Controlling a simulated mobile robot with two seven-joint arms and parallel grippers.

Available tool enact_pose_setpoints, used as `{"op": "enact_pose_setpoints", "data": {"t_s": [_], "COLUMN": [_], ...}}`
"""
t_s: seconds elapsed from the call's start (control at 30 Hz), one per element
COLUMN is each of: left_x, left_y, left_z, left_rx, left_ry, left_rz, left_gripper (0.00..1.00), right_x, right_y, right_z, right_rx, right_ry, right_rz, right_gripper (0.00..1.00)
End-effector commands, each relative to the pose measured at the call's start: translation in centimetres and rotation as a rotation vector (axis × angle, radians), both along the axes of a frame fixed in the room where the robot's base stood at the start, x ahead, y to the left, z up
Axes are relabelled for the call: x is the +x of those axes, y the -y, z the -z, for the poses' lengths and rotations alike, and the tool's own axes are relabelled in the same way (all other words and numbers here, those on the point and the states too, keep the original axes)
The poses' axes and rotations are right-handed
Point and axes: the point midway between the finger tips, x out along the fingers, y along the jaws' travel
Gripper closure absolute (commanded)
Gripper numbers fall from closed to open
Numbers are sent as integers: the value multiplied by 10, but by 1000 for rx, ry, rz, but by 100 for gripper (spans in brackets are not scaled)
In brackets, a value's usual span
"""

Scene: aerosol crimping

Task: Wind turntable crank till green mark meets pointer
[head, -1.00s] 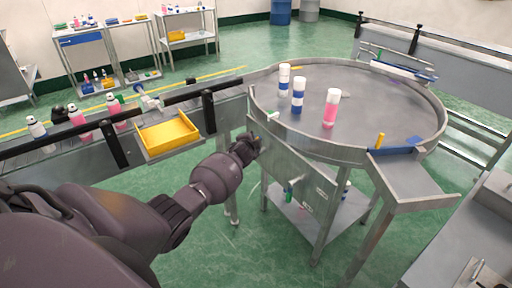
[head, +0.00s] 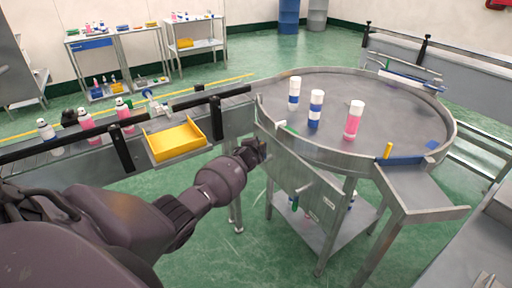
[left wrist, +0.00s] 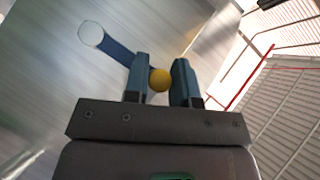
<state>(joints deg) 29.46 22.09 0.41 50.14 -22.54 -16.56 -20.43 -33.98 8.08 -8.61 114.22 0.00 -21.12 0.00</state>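The round grey turntable (head: 385,105) stands at centre right, with a raised rim. Two blue-and-white cans (head: 294,92) (head: 316,108) and a pink can with a white cap (head: 353,120) stand upright on it. A small white-and-green piece (head: 287,127) sits at its near-left rim; I cannot tell whether this is the mark or the pointer. My left gripper (head: 258,150) is at the turntable's left side, below the rim. My right gripper is out of view.
Shelves stand at the back left; green floor is open between.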

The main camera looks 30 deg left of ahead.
Motion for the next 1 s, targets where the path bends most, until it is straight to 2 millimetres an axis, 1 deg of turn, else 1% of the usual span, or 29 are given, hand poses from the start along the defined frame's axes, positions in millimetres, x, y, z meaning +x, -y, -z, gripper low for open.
{"op": "enact_pose_setpoints", "data": {"t_s": [0.03,0.07,0.4,0.57,0.67,0.9,1.0], "left_x": [5,5,4,-1,-8,-35,-47], "left_y": [12,12,12,12,14,16,18], "left_z": [-2,-2,0,-2,-6,-15,-20], "left_rx": [-6,-6,-5,-5,-3,1,0], "left_ry": [10,9,6,6,6,3,3], "left_rz": [18,18,18,17,16,9,7], "left_gripper": [58,55,55,55,55,55,55], "right_x": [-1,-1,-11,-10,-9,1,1], "right_y": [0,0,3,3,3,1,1], "right_z": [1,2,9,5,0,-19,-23], "right_rx": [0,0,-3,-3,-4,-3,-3], "right_ry": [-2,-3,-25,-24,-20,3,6], "right_rz": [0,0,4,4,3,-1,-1], "right_gripper": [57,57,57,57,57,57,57]}}
